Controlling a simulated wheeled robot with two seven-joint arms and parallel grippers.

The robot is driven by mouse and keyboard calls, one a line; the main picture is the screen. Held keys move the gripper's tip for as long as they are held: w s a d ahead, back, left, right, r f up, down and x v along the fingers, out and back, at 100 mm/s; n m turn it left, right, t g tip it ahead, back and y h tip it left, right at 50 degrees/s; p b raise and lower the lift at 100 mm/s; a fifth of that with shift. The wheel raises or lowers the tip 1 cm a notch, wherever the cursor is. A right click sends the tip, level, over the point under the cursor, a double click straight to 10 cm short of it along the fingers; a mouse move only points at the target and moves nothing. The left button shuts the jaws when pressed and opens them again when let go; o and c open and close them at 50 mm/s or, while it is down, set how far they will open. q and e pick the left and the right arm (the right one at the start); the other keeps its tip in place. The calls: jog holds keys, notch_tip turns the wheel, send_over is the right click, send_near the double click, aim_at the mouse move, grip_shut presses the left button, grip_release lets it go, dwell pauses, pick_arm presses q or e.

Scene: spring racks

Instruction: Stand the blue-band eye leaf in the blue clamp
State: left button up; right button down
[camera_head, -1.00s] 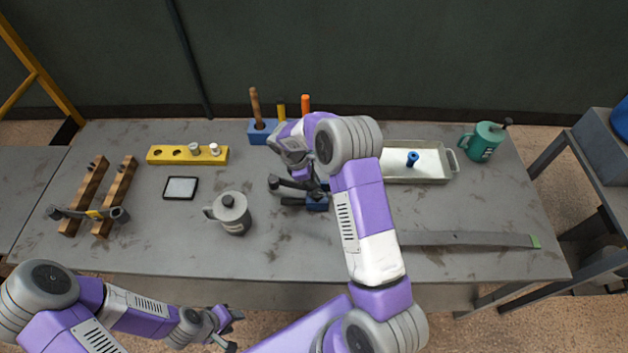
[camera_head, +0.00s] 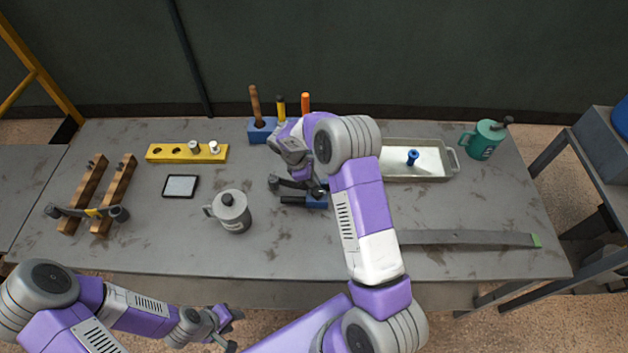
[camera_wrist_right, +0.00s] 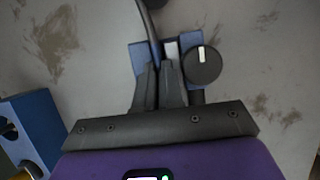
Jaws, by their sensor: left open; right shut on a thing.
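My right gripper (camera_wrist_right: 159,88) is shut on a dark curved leaf (camera_wrist_right: 147,25), over or at the blue clamp (camera_wrist_right: 138,58). In the head view the leaf (camera_head: 292,184) reaches left from the gripper (camera_head: 318,187), with a rounded eye at its end. Its blue band does not show clearly. I cannot tell whether the leaf is inside the jaws. My left gripper (camera_head: 228,328) is open and empty, in front of the table.
A grey pot (camera_head: 233,213) stands left of the clamp. A yellow-band leaf (camera_head: 78,212) lies across wooden blocks at far left. A blue tool block (camera_head: 260,132) stands behind, a tray (camera_head: 430,175) at right. A long green-tipped leaf (camera_head: 470,238) lies near the front edge.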

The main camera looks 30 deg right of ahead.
jog(key=shift+r, duration=0.3)
jog(key=shift+r+p, duration=0.35)
jog(key=shift+p, duration=0.05)
jog(key=shift+r+p, duration=0.65)
jog(key=shift+r, duration=0.25)
jog(key=shift+f+b, duration=0.95)
jog(key=shift+f, duration=0.5)
dwell(1.5)
jog(key=shift+c, duration=2.2)
grip_release()
jog(key=shift+s+f, duration=0.1)
jog(key=shift+f, duration=0.05)
jog(key=shift+r, duration=0.2)
jog(key=shift+r+p, duration=2.85)
jog(key=shift+r, duration=1.05)
